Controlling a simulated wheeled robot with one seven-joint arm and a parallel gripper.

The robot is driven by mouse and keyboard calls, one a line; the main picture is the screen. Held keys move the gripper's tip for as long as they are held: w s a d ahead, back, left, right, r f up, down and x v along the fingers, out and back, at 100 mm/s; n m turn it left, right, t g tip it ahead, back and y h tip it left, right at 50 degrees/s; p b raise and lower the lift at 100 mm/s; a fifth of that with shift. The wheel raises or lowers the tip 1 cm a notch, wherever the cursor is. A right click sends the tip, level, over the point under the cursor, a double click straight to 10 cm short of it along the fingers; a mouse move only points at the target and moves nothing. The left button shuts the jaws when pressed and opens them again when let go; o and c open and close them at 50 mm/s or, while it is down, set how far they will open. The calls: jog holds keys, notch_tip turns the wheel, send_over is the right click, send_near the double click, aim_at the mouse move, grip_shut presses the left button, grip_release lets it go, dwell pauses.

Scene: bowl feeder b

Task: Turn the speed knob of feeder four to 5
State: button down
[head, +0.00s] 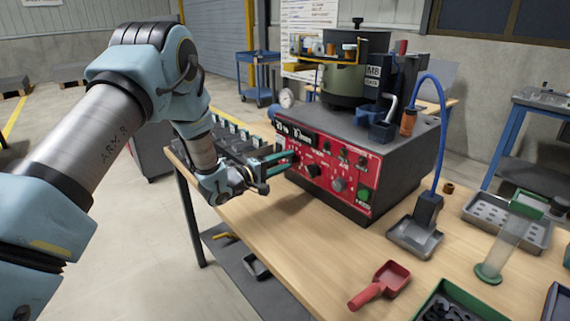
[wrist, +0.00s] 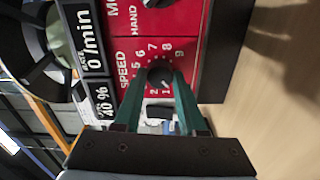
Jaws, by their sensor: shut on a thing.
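The feeder is a dark box with a red front panel (head: 325,176) and a bowl (head: 345,82) on top; I see no feeder number. Its speed knob (wrist: 160,76) is black and round, with white numerals around it, under the word SPEED. My gripper (wrist: 159,80) is shut on this knob, one green finger on each side. The knob's pointer is not clear between the fingers. The display (wrist: 92,62) beside it reads 40 % and 0 /min. In the head view my gripper (head: 289,158) reaches the panel's left part and hides the knob.
Other knobs (head: 311,171) and a green button (head: 364,196) lie to the right on the panel. The table's front middle is clear.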

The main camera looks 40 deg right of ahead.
jog(key=m+b, duration=0.2)
jog(key=m, duration=0.1)
jog(key=shift+f+b, duration=0.25)
jog(key=shift+b, duration=0.15)
jog(key=m+b, duration=0.5)
jog(key=shift+m, duration=0.4)
jog(key=m+b, duration=0.4)
jog(key=shift+m, duration=0.3)
jog(key=m+b, duration=0.4)
jog(key=b, duration=0.1)
jog(key=m+b, duration=0.7)
jog(key=b, duration=0.1)
jog(key=shift+m, duration=0.3)
jog(key=m+b, duration=0.3)
jog(key=b, duration=0.1)
jog(key=shift+r+m, duration=0.15)
jog(key=shift+m, duration=0.25)
